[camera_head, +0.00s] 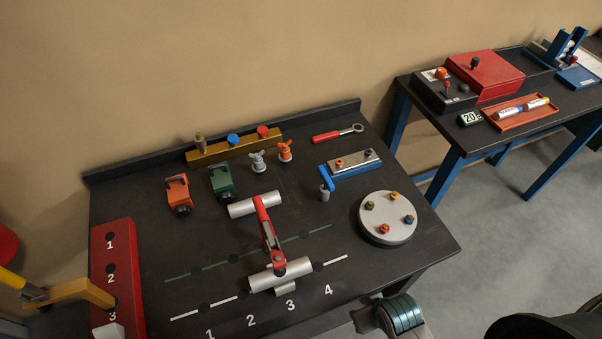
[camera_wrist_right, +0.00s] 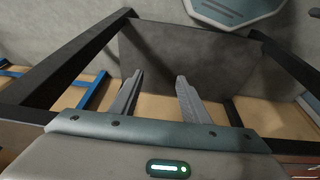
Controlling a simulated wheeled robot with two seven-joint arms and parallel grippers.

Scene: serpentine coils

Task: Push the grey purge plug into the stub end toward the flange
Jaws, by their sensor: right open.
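A grey winged piece (camera_head: 258,161), which looks like the grey purge plug, stands upright on the dark bench beside an orange one (camera_head: 285,151). Two silver tubes lie on the bench: one at the back (camera_head: 254,204) and one in front (camera_head: 280,275), with a red clamp arm (camera_head: 268,225) over the front one. I cannot tell which is the stub end. A round grey flange-like disc (camera_head: 387,218) with coloured bolts sits to the right. My right gripper (camera_wrist_right: 160,82) is open and empty in the wrist view, away from these pieces. My left gripper is not in view.
A red numbered rack (camera_head: 117,280) stands at the left. Orange (camera_head: 178,194) and green (camera_head: 222,181) blocks, a brass bar (camera_head: 235,147), a red-handled wrench (camera_head: 338,133) and a blue-and-grey fixture (camera_head: 350,165) occupy the back. A second table (camera_head: 545,118) stands at the right.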

